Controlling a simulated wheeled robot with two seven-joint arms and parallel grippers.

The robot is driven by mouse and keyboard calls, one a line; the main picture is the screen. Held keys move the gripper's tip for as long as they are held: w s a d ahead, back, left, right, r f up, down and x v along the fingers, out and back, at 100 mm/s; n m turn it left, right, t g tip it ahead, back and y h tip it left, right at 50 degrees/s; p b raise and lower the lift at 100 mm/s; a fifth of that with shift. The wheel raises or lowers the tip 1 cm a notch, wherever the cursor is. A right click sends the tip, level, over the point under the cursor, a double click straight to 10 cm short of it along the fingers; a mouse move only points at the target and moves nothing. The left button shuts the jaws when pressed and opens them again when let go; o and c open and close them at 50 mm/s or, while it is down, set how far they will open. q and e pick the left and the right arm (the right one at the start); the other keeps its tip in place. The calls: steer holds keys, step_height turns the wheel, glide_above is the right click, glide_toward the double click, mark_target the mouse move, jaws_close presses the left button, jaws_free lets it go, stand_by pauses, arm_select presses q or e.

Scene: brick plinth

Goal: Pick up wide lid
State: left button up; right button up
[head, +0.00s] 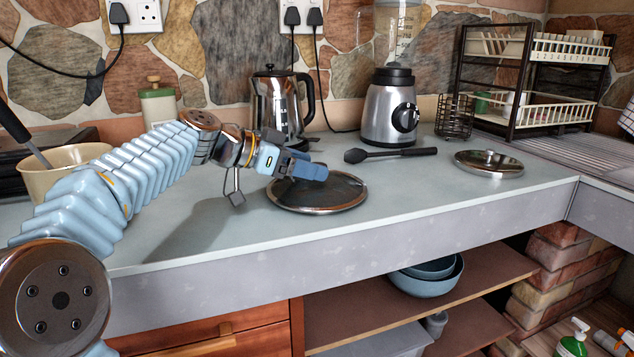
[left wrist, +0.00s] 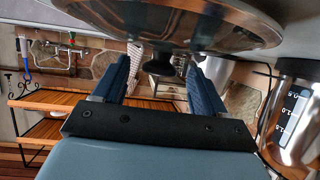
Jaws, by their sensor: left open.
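The wide lid (head: 325,198), dark and round with a metal rim, lies flat on the counter in the head view. My left gripper (head: 316,172) is low over it, coming in from the left and hiding its knob. In the left wrist view the lid (left wrist: 150,22) spans the top of the picture. Its dark knob (left wrist: 164,66) shows between the two open blue fingers of my left gripper (left wrist: 160,68), with clear room on both sides. I cannot tell whether the knob lies fully between the fingertips or just beyond them. My right gripper is not in view.
A smaller metal lid (head: 488,164) lies to the right. A black spoon (head: 390,154), a kettle (head: 278,105) and a blender (head: 388,110) are behind the wide lid. A beige pot (head: 60,175) stands left. The counter in front and right of the lid is clear.

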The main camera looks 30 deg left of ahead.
arm_select(q)
steer(key=shift+w+d+f, duration=0.25)
steer(key=shift+w+d, duration=0.05)
steer(key=shift+w, duration=0.2)
jaws_close()
steer(key=shift+r, duration=0.1)
